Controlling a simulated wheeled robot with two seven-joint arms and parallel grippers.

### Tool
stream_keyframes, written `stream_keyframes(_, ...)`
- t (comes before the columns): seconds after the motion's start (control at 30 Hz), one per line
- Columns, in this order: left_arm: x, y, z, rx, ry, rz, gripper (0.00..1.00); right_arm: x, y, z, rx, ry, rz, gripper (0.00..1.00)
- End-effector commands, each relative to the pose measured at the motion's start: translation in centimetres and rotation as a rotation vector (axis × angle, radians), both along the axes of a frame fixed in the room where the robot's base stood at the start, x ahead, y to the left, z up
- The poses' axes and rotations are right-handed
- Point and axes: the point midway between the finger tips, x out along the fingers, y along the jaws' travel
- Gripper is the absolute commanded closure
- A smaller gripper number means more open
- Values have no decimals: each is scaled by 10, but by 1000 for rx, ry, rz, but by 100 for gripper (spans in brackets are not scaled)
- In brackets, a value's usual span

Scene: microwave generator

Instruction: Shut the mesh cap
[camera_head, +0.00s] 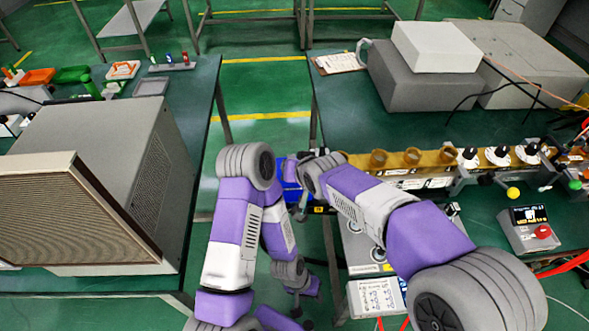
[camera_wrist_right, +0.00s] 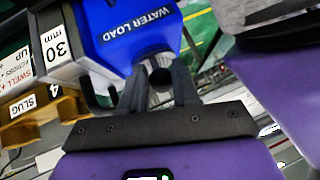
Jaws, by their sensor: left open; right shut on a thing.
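I cannot make out for sure which part is the mesh cap. In the right wrist view, a blue block (camera_wrist_right: 125,30) marked WATER LOAD sits at the end of the apparatus; it shows in the head view (camera_head: 291,196), partly behind my arms. My right gripper (camera_wrist_right: 161,80) is shut on a small dark rounded knob (camera_wrist_right: 160,77) right beside the blue block. What the knob belongs to is hidden. My left gripper (camera_head: 297,307) is open, low in the gap between the tables, small and partly hidden by my arm.
A large grey cabinet (camera_head: 110,150) with a tan mesh panel (camera_head: 65,215) stands on the left table. Brass-coloured waveguide sections (camera_head: 412,160) run along the right table. Grey boxes (camera_head: 425,85) stand behind them. A control box (camera_head: 528,230) sits at the right.

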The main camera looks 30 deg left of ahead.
Motion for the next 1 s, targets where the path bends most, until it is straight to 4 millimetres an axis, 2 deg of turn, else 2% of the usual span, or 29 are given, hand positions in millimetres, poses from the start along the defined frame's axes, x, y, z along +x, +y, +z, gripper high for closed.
stream_keyframes(0.03,0,0,-1,0,0,0,57,-1,-5,-11,-24,19,-4,100)
stream_keyframes(0.07,0,0,-1,0,0,0,57,-1,-5,-11,-24,19,-4,68)
stream_keyframes(0.2,0,0,-1,0,0,0,57,-1,-5,-11,-23,17,-5,46)
stream_keyframes(0.23,0,0,-1,0,0,0,57,-1,-5,-11,-22,17,-5,44)
stream_keyframes(0.57,0,0,1,0,0,0,57,-2,-4,-4,-13,9,-2,44)
stream_keyframes(1.0,0,0,16,0,0,0,57,-29,-39,43,-16,11,-2,44)
